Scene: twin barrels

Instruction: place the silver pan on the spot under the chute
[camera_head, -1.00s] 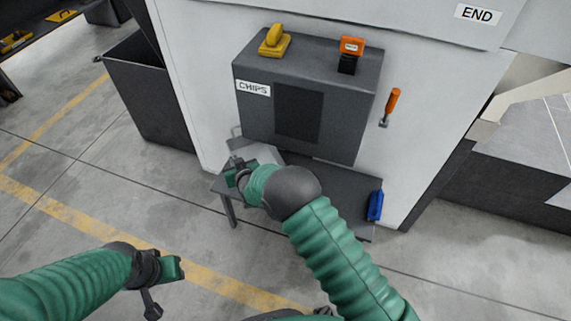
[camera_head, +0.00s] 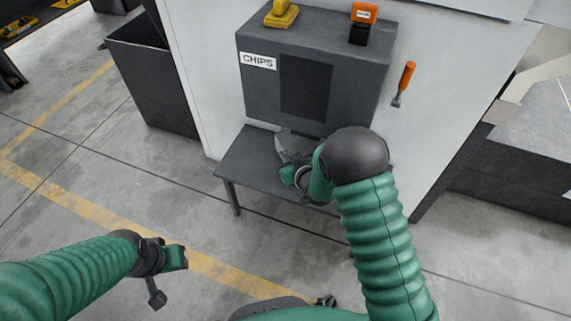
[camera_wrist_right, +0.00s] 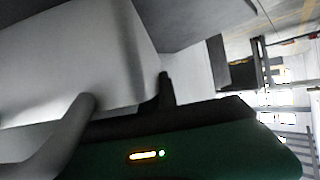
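The silver pan (camera_head: 296,143) is over the dark table, below the dark panel (camera_head: 305,88) on the front of the grey CHIPS box. My right gripper (camera_head: 288,165) is shut on the pan's near side. In the right wrist view the pan (camera_wrist_right: 85,55) fills the upper left as a blurred grey shape. My right arm hides part of the pan, and I cannot tell whether it touches the table. The spot under the chute is not clearly visible. My left gripper (camera_head: 176,257) is low at the left, away from the table, and its fingers are too small to judge.
The dark table (camera_head: 243,167) is bare at its left end; my right arm covers its right end. The CHIPS box (camera_head: 262,95) rises behind it. An orange-handled tool (camera_head: 406,76) hangs on the white wall. A dark bin (camera_head: 150,85) stands at the left.

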